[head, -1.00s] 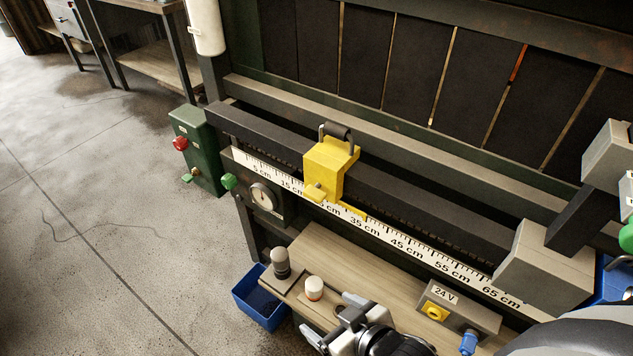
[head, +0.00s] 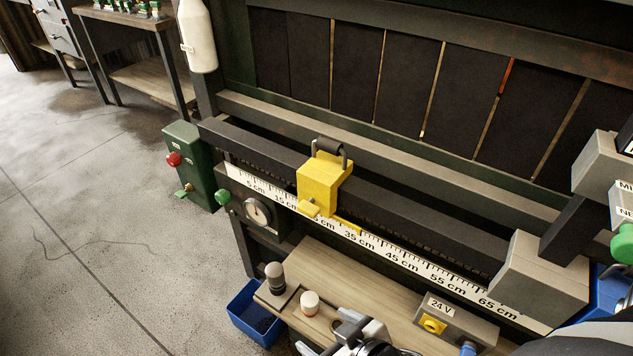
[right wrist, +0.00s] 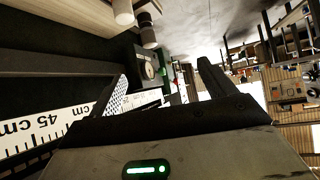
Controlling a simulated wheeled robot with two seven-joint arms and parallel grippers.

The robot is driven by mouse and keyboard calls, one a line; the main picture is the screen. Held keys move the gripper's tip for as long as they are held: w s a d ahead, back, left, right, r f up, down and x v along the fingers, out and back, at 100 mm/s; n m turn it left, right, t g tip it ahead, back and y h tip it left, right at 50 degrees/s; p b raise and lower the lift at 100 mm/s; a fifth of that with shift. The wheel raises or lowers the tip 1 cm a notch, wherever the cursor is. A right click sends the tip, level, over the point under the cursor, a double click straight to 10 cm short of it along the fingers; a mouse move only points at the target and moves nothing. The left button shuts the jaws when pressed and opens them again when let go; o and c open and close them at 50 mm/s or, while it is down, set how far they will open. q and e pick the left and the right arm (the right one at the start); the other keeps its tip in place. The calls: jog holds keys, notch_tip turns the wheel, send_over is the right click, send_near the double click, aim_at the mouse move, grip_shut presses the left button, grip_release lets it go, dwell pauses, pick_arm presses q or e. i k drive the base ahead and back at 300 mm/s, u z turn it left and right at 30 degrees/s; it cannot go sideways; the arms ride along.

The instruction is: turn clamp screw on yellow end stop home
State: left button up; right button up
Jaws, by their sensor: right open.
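The yellow end stop (head: 325,183) is a block with a dark-topped handle, seated on the dark rail above the centimetre scale. Its clamp screw (head: 309,207) is a small yellow wing-like knob low on the front face, near the scale. Whether the screw is tight cannot be told. My right gripper (head: 338,337) is at the bottom edge, partly cut off, below and well apart from the stop. In the right wrist view its two fingers (right wrist: 165,82) are spread with nothing between them. I cannot make out the end stop in that view. My left gripper is out of view.
A dial gauge (head: 257,212) sits left of the stop. A wooden shelf (head: 340,278) below the scale bears two small knobbed items and a grey 24 V box (head: 455,318). A blue bin (head: 253,312) is at its left end. A grey block (head: 540,278) closes the rail's right end.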

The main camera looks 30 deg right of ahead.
aim_at(307, 208)
jog(key=u, duration=1.85)
jog(key=i, duration=1.2)
jog(key=z, duration=2.8)
